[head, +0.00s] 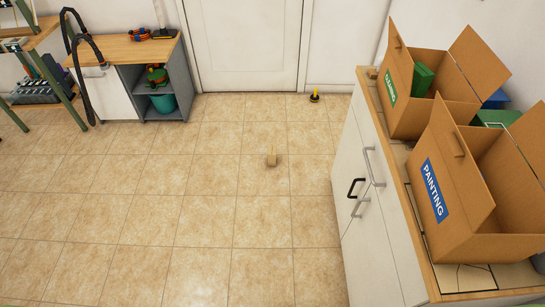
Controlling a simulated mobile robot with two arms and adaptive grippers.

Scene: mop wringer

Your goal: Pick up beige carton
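Another small beige object (372,73) sits at the far end of the counter on the right, beside a cardboard box. Neither of my grippers is in view.
A white cabinet (360,215) on the right bears open cardboard boxes labelled CLEANING (391,87) and PAINTING (433,190). A low shelf unit (130,50) stands at the back left. A small yellow-and-black item (315,96) is near the door (243,45). The floor between is clear.

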